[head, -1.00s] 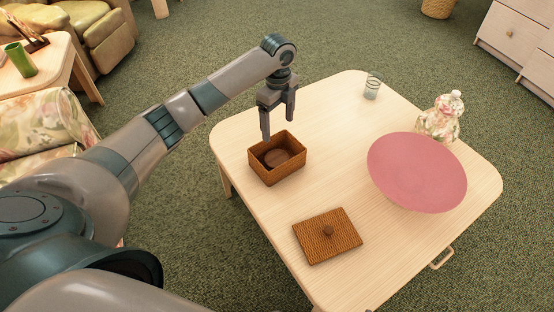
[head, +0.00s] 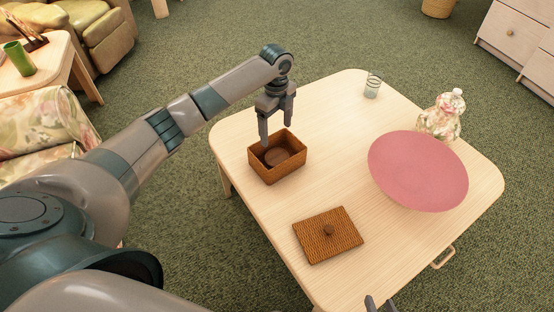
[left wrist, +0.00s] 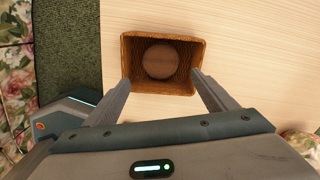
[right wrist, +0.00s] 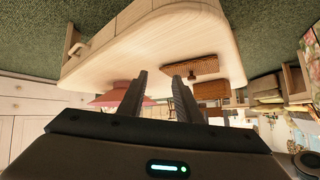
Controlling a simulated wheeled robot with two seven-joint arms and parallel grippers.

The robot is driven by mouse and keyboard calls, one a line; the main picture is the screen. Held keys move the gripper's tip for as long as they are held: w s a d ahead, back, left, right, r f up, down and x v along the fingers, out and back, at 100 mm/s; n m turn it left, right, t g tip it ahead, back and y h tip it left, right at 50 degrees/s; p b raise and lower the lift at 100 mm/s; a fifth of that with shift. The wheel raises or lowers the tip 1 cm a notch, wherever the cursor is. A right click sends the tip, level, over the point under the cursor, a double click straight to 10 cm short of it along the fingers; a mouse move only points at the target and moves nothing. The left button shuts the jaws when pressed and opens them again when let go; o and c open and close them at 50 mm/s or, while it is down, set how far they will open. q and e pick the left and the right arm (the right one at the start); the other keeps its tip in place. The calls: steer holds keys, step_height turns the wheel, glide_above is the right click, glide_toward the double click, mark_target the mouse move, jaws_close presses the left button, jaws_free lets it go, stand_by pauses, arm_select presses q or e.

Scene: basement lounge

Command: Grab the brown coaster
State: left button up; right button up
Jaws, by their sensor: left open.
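The brown coaster (head: 277,157) is a round, flat disc lying inside the open wicker basket (head: 284,174) on the light wood table. It also shows in the left wrist view (left wrist: 161,62), flat on the basket's floor. My left gripper (head: 277,132) is open and empty, with its fingers pointing down above the basket's back edge. In the left wrist view the fingertips are apart near the basket's near side. My right gripper (right wrist: 157,73) is open and empty; only its fingertips (head: 380,304) show at the bottom of the head view.
The woven lid (head: 312,244) with a round knob lies flat on the table (head: 335,120). A pink plate or shallow bowl (head: 417,172), a floral jar (head: 442,112) and a clear glass (head: 372,86) stand to the right. The table between basket and bowl is clear.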

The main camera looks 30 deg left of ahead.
arm_select(q)
steer(key=b, duration=0.1)
glide_above(277, 157)
step_height(277, 157, down, 6)
steer(key=shift+a+r, duration=0.1)
steer(key=shift+a, duration=0.05)
steer(key=shift+f, duration=0.5)
arm_select(e)
steer(key=shift+w+a+r+t+y, duration=0.15)
steer(key=shift+w+a+r+t, duration=0.15)
steer(key=shift+w+r+t, duration=0.25)
steer(key=shift+w+a+r+t+y, duration=0.25)
steer(key=shift+w+r+t, duration=0.15)
steer(key=shift+r, duration=0.35)
steer(key=shift+w+a+r+t+y, duration=0.1)
steer(key=shift+w+a+r+t, duration=0.2)
steer(key=shift+w+r+t, duration=0.25)
arm_select(q)
steer(key=shift+f, duration=0.1)
arm_select(e)
steer(key=shift+s+r, duration=0.1)
